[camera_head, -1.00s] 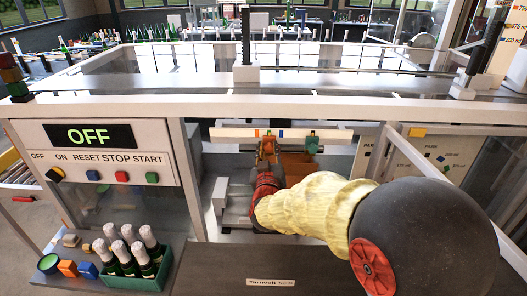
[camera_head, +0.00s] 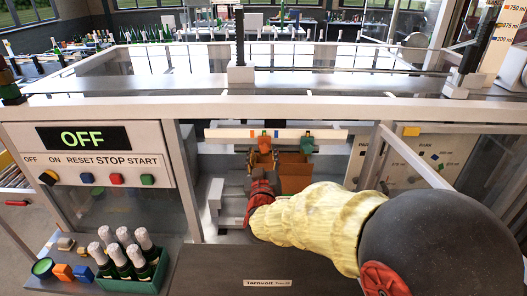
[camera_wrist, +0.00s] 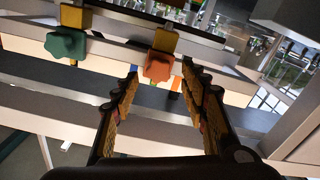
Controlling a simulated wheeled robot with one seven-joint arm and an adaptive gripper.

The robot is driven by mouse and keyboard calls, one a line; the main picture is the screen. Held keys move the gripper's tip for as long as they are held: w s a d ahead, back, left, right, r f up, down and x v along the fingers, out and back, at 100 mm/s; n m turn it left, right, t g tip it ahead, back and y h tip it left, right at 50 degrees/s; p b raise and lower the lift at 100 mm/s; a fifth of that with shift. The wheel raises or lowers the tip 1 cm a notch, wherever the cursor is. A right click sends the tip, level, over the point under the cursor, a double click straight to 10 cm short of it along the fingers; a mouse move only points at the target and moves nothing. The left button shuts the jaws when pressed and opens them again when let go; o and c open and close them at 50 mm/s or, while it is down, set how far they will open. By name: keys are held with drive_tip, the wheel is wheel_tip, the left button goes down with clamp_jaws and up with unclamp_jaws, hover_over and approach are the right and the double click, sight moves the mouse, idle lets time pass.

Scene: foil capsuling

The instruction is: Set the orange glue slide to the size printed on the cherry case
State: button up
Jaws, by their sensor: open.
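The orange glue slide (camera_wrist: 158,67) shows in the wrist view as an orange knob below a yellow block on a pale rail. In the head view it (camera_head: 264,143) hangs at the rail (camera_head: 225,133), left of a green slide (camera_head: 307,138). My gripper (camera_wrist: 162,82) is open, its two padded fingers on either side of the line to the orange knob, which appears just beyond the fingertips. I cannot tell whether they touch it. In the head view my gripper (camera_head: 261,163) is just below the slide. I cannot identify the cherry case or its printed size.
The green slide (camera_wrist: 66,45) is to the left in the wrist view. An orange-brown bin (camera_head: 295,176) stands right of my gripper. A size chart (camera_head: 505,28) is at the upper right. A green crate (camera_head: 140,285) of bottles stands at the lower left. The display (camera_head: 82,138) reads OFF.

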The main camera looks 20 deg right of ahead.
drive_tip(key=v, duration=0.9)
